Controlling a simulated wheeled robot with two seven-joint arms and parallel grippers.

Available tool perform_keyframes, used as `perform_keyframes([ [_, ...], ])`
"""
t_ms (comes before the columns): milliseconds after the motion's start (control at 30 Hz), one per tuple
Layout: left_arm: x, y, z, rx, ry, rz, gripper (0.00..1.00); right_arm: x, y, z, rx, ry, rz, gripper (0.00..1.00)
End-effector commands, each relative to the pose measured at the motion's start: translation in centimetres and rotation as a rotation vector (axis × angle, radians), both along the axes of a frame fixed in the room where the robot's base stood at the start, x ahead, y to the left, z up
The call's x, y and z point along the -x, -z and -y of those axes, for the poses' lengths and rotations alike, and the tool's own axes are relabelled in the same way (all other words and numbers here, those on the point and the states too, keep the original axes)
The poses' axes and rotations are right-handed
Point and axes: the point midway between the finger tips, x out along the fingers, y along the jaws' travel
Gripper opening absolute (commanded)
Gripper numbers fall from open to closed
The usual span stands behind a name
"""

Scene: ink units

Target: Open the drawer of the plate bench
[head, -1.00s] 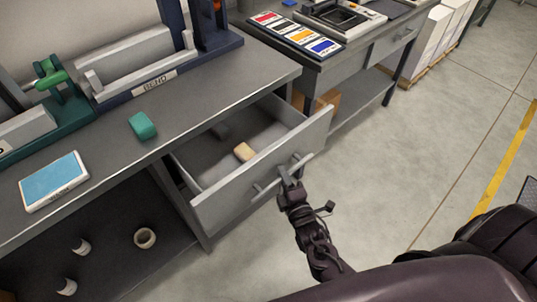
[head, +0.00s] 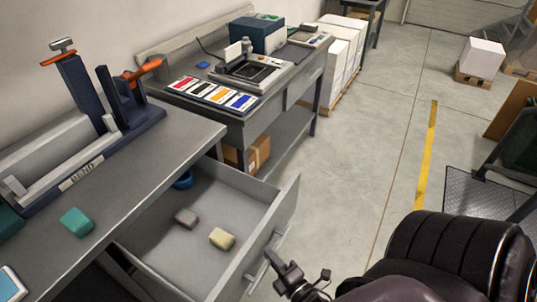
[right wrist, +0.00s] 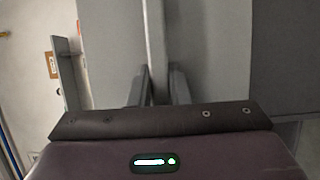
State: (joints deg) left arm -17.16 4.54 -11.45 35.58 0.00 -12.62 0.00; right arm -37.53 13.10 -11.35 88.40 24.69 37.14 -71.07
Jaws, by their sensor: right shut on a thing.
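The grey plate bench (head: 150,185) stands at the left in the head view. Its drawer (head: 262,232) is pulled far out, with the inside showing. My right gripper (head: 278,264) is at the bar handle (head: 254,281) on the drawer's front. In the right wrist view the handle bar (right wrist: 155,45) runs down between the two fingers (right wrist: 157,88), which are shut on it. Inside the drawer lie a yellowish block (head: 222,238), a grey-pink block (head: 187,218) and a blue round thing (head: 183,180) at the far side. My left gripper is not in view.
On the bench top are a blue bending tool (head: 110,125) and a green block (head: 76,222). A second bench (head: 240,128) with colour plates (head: 212,94) stands beyond the drawer. A cardboard box (head: 258,152) sits under it.

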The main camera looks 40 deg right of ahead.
Motion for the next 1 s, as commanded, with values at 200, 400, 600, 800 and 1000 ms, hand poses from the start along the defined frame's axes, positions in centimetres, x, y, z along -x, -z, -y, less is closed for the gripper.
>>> perform_keyframes([
  [200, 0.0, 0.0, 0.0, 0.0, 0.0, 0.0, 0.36, 0.0, 0.1, 0.0, 0.0, 0.001, -0.002, 0.17],
  [400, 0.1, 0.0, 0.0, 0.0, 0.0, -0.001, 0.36, 0.0, 0.0, 0.0, 0.0, 0.001, -0.001, 0.38],
  [600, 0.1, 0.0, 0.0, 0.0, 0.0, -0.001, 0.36, 0.0, 0.0, 0.0, 0.0, 0.001, -0.001, 0.38],
  [800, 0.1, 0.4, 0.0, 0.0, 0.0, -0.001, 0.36, 1.7, 0.2, -0.1, 0.0, 0.0, -0.004, 0.38],
  [1000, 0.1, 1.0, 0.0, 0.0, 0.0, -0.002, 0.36, 5.2, 0.3, -0.3, -0.001, 0.0, -0.005, 0.38],
])
